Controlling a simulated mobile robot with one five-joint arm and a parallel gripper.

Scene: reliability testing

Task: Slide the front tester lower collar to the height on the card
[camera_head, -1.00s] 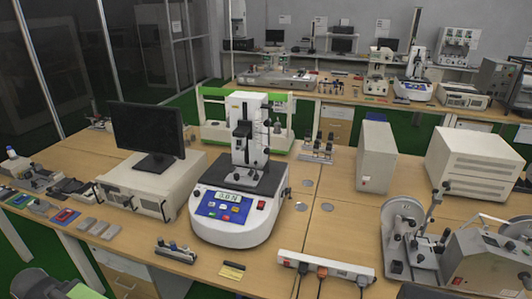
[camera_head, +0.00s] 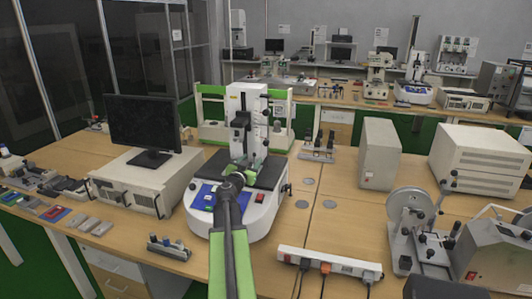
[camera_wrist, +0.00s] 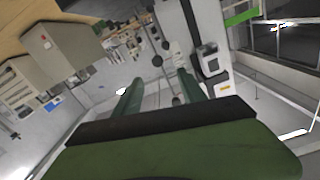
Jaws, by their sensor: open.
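The front tester (camera_head: 268,215) has a white base with a blue panel, a dark top plate and an upright white column (camera_head: 236,103). Small dark parts show along the column's right side; I cannot tell which is the lower collar. In the wrist view, a thin rod with dark round knobs (camera_wrist: 157,61) runs beside the column (camera_wrist: 203,22). My gripper (camera_head: 236,178) is in front of the column, over the tester's base. In the wrist view my gripper (camera_wrist: 160,84) has its fingers apart, with the rod showing between and beyond them. The card is hidden behind my arm.
A monitor (camera_head: 145,122) on a cream box (camera_head: 140,188) stands left of the tester. A power strip (camera_head: 330,263) lies at front right, with a cream case (camera_head: 379,153) behind it. Bare table (camera_head: 335,215) lies right of the tester.

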